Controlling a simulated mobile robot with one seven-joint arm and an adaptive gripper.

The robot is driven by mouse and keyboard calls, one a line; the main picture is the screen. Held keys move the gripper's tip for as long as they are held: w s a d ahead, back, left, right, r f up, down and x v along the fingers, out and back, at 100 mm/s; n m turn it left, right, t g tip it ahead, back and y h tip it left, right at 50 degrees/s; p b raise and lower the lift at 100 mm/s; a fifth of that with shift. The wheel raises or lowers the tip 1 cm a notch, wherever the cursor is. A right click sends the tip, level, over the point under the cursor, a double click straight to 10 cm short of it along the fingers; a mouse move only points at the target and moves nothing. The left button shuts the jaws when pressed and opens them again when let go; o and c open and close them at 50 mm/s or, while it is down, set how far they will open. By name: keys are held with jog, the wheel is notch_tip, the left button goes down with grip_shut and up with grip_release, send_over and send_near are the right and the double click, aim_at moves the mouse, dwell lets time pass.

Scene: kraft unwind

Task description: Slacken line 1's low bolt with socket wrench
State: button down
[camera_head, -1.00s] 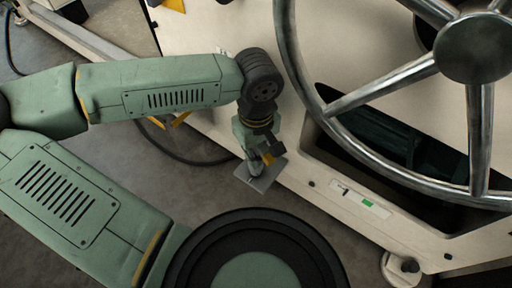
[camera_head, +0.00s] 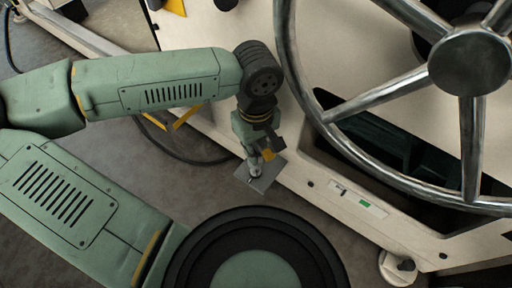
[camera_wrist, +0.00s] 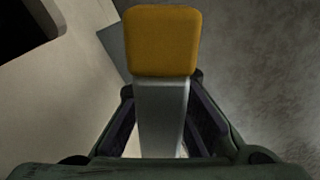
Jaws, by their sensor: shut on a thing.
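My gripper (camera_head: 257,158) is low beside the cream machine, pointing down over a small grey plate (camera_head: 266,181) at the machine's lower edge. In the wrist view the wrench's yellow end (camera_wrist: 161,40) and grey shank (camera_wrist: 161,110) stand between the dark fingers of my gripper (camera_wrist: 163,125). The low bolt cannot be made out; the wrench and gripper cover that spot. Whether the socket sits on it, I cannot tell.
The cream machine frame (camera_head: 330,215) runs close along my gripper's right. A large metal handwheel (camera_head: 335,135) stands above a dark opening to the right. A small label plate (camera_head: 357,200) is on the frame. A dark cable (camera_head: 185,158) lies on the grey floor at left.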

jog(key=r+p, duration=0.1)
jog(key=p, duration=0.2)
jog(key=a+r+p, duration=0.1)
jog(key=p, duration=0.2)
jog(key=shift+w+a+r, duration=0.15)
jog(key=shift+w, duration=0.25)
jog(key=shift+a+r+p, duration=0.1)
jog(key=shift+r+p, duration=0.05)
jog(key=shift+p, duration=1.1)
jog(key=p, duration=0.4)
jog(key=shift+r, duration=0.15)
jog(key=p, duration=0.2)
jog(key=d+p, duration=0.1)
jog(key=p, duration=0.2)
jog(key=shift+s+d, duration=0.25)
jog(key=shift+s, duration=0.15)
jog(key=shift+f+b, duration=0.75)
jog(key=shift+f, duration=2.15)
jog(key=shift+f+b, duration=0.8)
jog(key=shift+b, duration=2.1)
